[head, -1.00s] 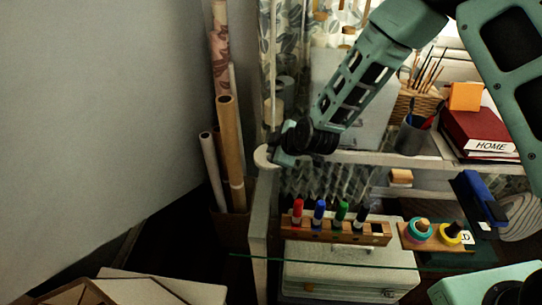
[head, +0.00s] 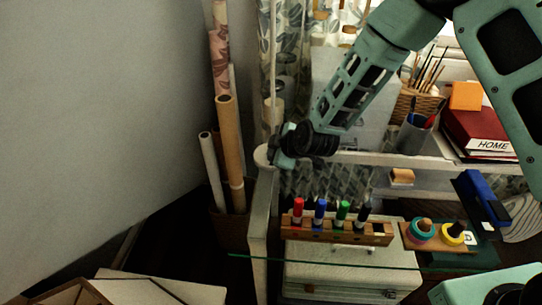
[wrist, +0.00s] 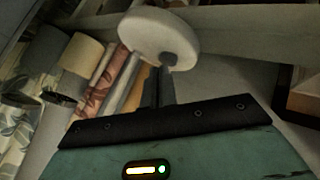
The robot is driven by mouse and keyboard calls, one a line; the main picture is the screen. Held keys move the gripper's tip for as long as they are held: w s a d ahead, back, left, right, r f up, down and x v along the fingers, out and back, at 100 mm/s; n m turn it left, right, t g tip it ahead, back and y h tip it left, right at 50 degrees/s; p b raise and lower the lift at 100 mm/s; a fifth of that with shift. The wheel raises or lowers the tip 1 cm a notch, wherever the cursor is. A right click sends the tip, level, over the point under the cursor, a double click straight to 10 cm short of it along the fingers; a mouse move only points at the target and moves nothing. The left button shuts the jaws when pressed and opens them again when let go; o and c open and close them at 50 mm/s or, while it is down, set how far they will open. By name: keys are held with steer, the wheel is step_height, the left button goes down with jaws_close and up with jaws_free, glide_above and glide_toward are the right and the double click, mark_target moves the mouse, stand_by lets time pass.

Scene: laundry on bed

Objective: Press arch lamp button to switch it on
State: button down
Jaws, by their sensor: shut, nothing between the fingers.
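A white round disc (wrist: 158,34), which looks like part of the arch lamp, fills the upper middle of the wrist view. In the head view its pale rounded edge (head: 262,156) shows just left of my gripper (head: 279,160), at the left end of the shelf. In the wrist view my gripper (wrist: 161,85) is shut and empty, with its fingertips at the disc's lower edge by a small dark spot. I cannot tell whether they touch it.
Rolled paper tubes (head: 230,140) stand in a bin at the left. A marker rack (head: 334,232), tape rolls (head: 437,231), a pen cup (head: 412,134) and a red binder (head: 481,132) occupy the shelves to the right. A patterned curtain (head: 292,60) hangs behind.

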stand_by(0.4)
steer(key=shift+r+p, duration=0.35)
steer(key=shift+r, duration=0.25)
step_height(320, 180, up, 6)
steer(key=p, duration=0.3)
steer(key=shift+p, duration=0.35)
